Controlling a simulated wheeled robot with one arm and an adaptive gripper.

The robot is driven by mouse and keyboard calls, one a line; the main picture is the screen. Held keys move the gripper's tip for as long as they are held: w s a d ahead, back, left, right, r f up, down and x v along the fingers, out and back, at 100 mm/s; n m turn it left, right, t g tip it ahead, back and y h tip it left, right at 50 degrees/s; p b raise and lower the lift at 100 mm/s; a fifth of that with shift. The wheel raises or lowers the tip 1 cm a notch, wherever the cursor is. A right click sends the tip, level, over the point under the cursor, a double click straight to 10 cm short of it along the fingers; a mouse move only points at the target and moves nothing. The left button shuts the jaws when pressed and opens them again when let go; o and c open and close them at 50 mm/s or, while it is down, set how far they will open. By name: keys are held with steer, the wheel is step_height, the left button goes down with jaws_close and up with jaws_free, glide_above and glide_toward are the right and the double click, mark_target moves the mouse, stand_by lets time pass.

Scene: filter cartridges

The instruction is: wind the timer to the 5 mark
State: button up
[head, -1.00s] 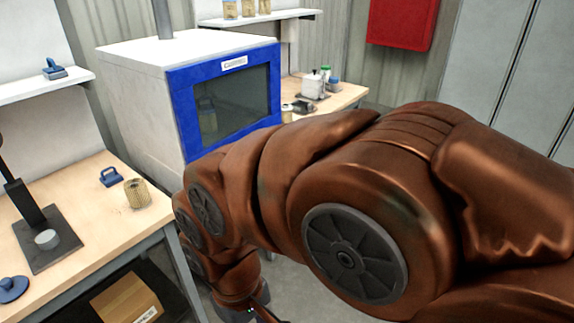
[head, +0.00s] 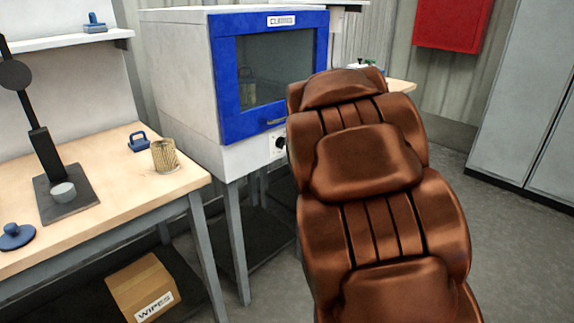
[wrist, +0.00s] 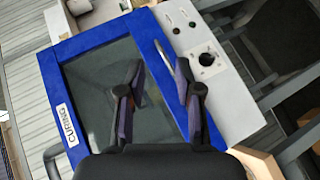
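The timer, a round black knob on a pale plate (wrist: 206,59), sits on the white panel of the curing oven. In the head view the timer (head: 281,143) is partly covered by my arm, below the blue door. Its marks are too small to read. My gripper (wrist: 160,65) is open and empty in front of the oven door, with the timer to the right of its fingers and apart from them. My gripper is hidden behind my arm in the head view.
The blue-framed oven door (head: 228,85) is shut, with a handle (head: 276,121) at its lower edge. Small controls (wrist: 181,20) sit beside the timer. A bench (head: 120,210) at left holds a cartridge (head: 164,155), a blue-handled tool and a black stand.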

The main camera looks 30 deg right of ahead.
mark_target(282, 143)
steer(key=w+d+f+n+t+y+b, duration=0.3)
steer(key=w+d+f+n+t+b, duration=0.25)
steer(key=w+n+b, duration=0.4)
steer(key=w+a+f+n+t+y+b, duration=0.1)
steer(key=w+f+n+y+b, duration=0.1)
steer(key=f+n+y+b, duration=0.35)
steer(key=w+a+f+n+y+b, duration=0.1)
steer(key=a+f+n+y+b, duration=0.1)
steer(key=f+n+y, duration=0.4)
steer(key=shift+w+a+f+n+h, duration=0.15)
steer(key=shift+w+a+f+h, duration=0.15)
steer(key=shift+w, duration=1)
steer(key=shift+w+a+f+n+h, duration=0.15)
steer(key=shift+w+h, duration=0.25)
steer(key=shift+w, duration=0.95)
steer(key=shift+w+a+f+n+h, duration=0.1)
steer(key=shift+w+a+f+h, duration=0.2)
steer(key=shift+w, duration=1)
jaws_close()
